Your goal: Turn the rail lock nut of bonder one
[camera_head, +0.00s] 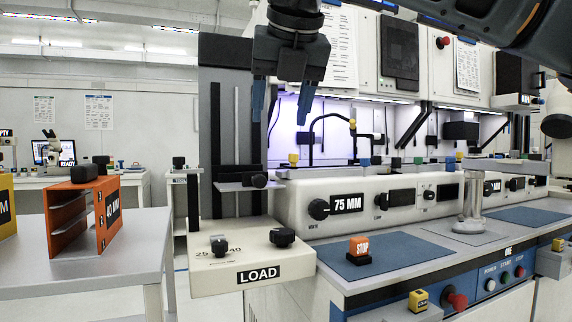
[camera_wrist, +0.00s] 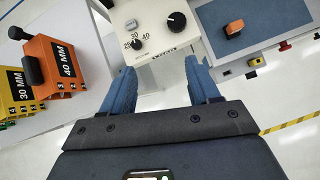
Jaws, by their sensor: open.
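Bonder one (camera_head: 440,204) is the white machine with a "ONE" label on its front edge, a "75 MM" display and a black width knob (camera_head: 318,209). At its left end a cream LOAD shelf (camera_head: 215,283) carries a small pointer knob (camera_head: 219,245) by a 25 to 40 scale and a round black knob (camera_head: 282,237). The black knob also shows in the wrist view (camera_wrist: 177,21). A further black knob (camera_head: 258,181) sits on the lift bracket. No knob is labelled as the lock nut. My gripper (camera_head: 282,108) is open and empty, above the shelf, touching nothing.
An orange "40 MM" magazine (camera_head: 108,218) stands on a grey table (camera_head: 150,240) at left, a yellow one (camera_wrist: 14,92) beside it. An orange STOP block (camera_head: 359,246) lies on the blue mat. A dark lift column (camera_head: 216,100) rises behind the shelf.

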